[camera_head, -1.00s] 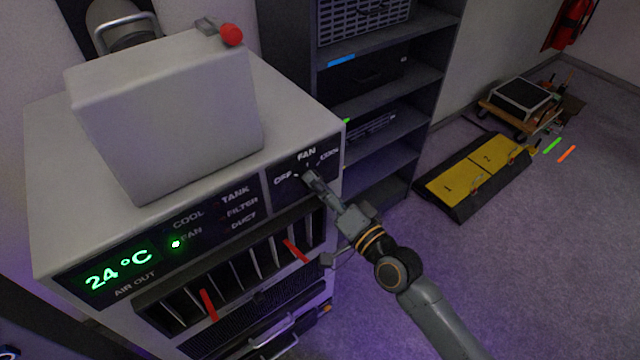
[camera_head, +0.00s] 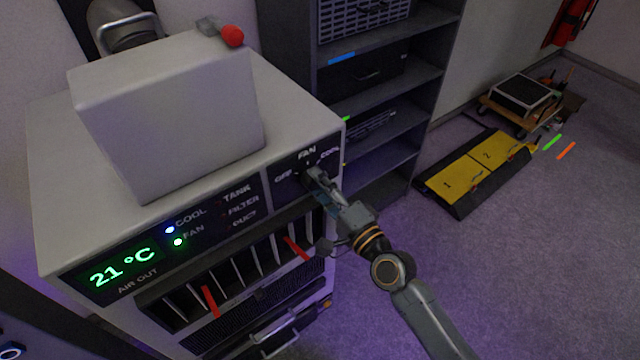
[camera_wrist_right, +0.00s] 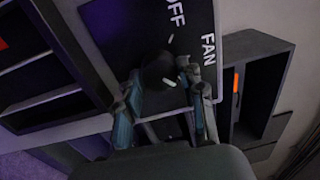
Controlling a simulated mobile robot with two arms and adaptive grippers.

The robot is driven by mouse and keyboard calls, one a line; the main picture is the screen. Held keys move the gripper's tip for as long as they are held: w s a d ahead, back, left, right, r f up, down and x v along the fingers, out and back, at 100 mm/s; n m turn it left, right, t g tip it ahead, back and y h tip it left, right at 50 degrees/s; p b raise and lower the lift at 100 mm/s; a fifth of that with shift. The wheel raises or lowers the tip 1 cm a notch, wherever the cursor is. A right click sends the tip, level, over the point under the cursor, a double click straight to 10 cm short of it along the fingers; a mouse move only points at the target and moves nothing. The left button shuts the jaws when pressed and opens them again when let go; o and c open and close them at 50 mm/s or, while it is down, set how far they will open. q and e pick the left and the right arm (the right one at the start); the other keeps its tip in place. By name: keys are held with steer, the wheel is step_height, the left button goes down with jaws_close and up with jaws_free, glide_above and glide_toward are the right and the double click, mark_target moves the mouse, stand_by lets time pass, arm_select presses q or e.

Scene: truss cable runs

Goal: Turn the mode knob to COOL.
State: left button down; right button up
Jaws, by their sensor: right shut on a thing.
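The mode knob (camera_wrist_right: 158,70) is a dark round knob on the black panel of the white cooling unit (camera_head: 290,105). The panel carries the labels OFF, FAN and COOL (camera_head: 329,154). My right gripper (camera_head: 316,176) is at the panel, its fingers shut on the knob from both sides. It also shows in the right wrist view (camera_wrist_right: 163,95). The knob is mostly hidden by the gripper in the head view. The display (camera_head: 122,268) reads 21 °C. A blue light (camera_head: 169,230) is lit beside COOL and a green one (camera_head: 178,242) beside FAN. My left gripper is not seen.
Below the panel is the louvred air outlet (camera_head: 235,265) with red strips. A dark shelf rack (camera_head: 385,110) stands close behind the unit on the right. Yellow ramps (camera_head: 475,170) and a low cart (camera_head: 520,100) lie farther right. The floor right of my arm is clear.

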stand_by(0.3)
steer(key=o, duration=1.2)
steer(key=shift+c, duration=0.2)
steer(key=v, duration=1.2)
